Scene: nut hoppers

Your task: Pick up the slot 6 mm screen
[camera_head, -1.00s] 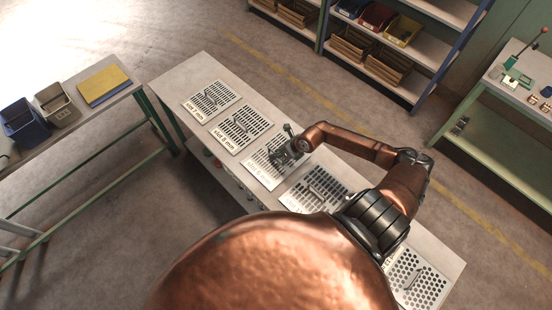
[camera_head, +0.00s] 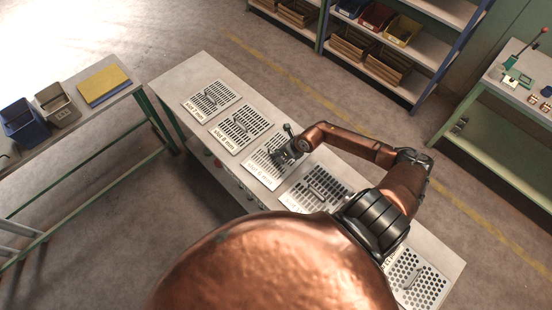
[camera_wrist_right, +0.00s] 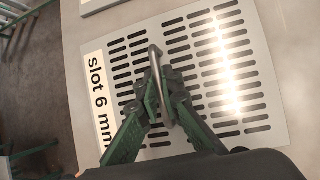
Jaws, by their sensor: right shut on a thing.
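The slot 6 mm screen (camera_head: 258,168) is a flat grey plate with rows of slots, third from the far left end of the long table. In the right wrist view the slot 6 mm screen (camera_wrist_right: 238,125) fills most of the picture, with its "Slot 6 mm" label along the left edge. Its bar handle (camera_wrist_right: 155,62) stands up from the middle. My right gripper (camera_wrist_right: 163,90) is shut on this handle, one green finger on each side. In the head view my right gripper (camera_head: 279,156) covers part of the screen. I cannot tell any gap below the plate. My left gripper is not in view.
On the long table (camera_head: 190,70), two slotted screens (camera_head: 243,128) (camera_head: 211,101) lie to the left and more screens (camera_head: 318,188) (camera_head: 415,278) to the right. A side table with bins (camera_head: 25,122) stands left. Shelves (camera_head: 430,80) stand behind, across open floor.

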